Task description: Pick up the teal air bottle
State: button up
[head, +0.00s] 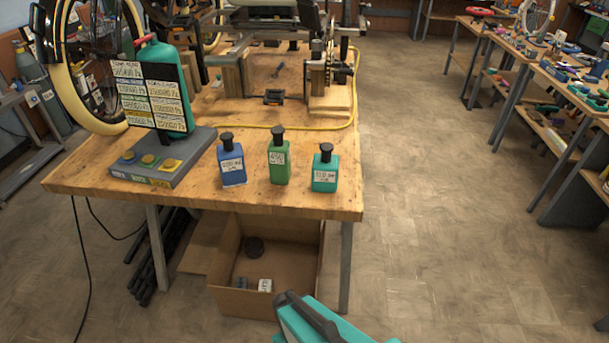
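A small teal bottle (325,170) with a black cap and a white label stands upright near the front right of the wooden workbench (200,200). A green bottle (279,157) and a blue bottle (231,161) stand upright to its left, both with black caps and white labels, with gaps between them. The teal and dark part at the bottom edge seems to be the end of my arm with my gripper (290,302), well in front of the bench and apart from the bottles. Its fingers cannot be made out.
A grey base (165,158) with coloured buttons and a label board (150,97) stands at the bench's left. A yellow hose (255,127) runs behind the bottles. An open cardboard box (235,300) lies below.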

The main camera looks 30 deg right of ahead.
aim_at(325, 169)
jog(key=z, duration=0.35)
jog(key=k, duration=0.2)
jog(key=u, duration=2.4)
jog(key=k, duration=0.15)
jog(key=u, duration=1.55)
jog(key=k, duration=2.45)
jog(key=z, duration=0.05)
